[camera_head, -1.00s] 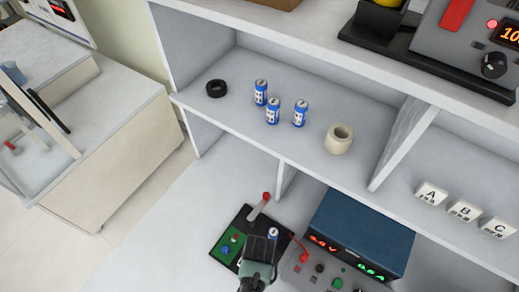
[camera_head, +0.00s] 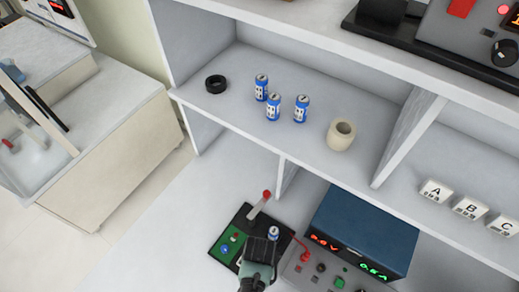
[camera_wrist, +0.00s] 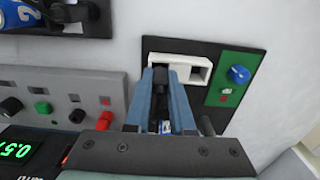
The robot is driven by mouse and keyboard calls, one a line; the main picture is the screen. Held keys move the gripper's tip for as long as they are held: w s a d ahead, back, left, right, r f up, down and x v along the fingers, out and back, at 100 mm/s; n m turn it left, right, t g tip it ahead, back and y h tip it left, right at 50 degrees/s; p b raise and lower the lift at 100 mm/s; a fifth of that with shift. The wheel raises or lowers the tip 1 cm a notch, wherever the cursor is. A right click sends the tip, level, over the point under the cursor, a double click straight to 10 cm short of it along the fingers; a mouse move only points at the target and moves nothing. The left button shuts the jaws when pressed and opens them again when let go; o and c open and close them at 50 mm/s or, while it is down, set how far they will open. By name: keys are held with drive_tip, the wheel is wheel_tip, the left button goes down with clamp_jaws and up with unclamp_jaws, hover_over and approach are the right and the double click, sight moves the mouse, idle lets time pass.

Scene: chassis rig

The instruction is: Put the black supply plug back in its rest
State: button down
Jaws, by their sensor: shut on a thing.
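My gripper (camera_wrist: 163,85) is shut on a dark piece that I take to be the black supply plug (camera_wrist: 164,76); the fingers hide most of it. In the wrist view it is at the left end of a white slotted block (camera_wrist: 197,66) on the dark board. I cannot tell whether the plug is seated or only held over the block. In the head view my gripper (camera_head: 259,252) is over the same board (camera_head: 230,222), and the plug is hidden. The power supply (camera_head: 362,228) stands to the right, with a red plug (camera_head: 305,257) on its front.
The board carries a red-tipped lever (camera_head: 260,204), a green panel (camera_wrist: 232,80) with a blue knob, and an upright battery (camera_head: 273,232) close to my gripper. The shelf above holds several batteries, a black ring (camera_head: 216,84) and a tape roll (camera_head: 341,135). Free bench lies left of the board.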

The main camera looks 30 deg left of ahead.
drive_tip(key=shift+f+b, duration=0.4)
drive_tip(key=shift+f, duration=0.15)
drive_tip(key=c, duration=0.7)
unclamp_jaws()
drive_tip(key=shift+r, duration=0.15)
wheel_tip(320, 180, up, 13)
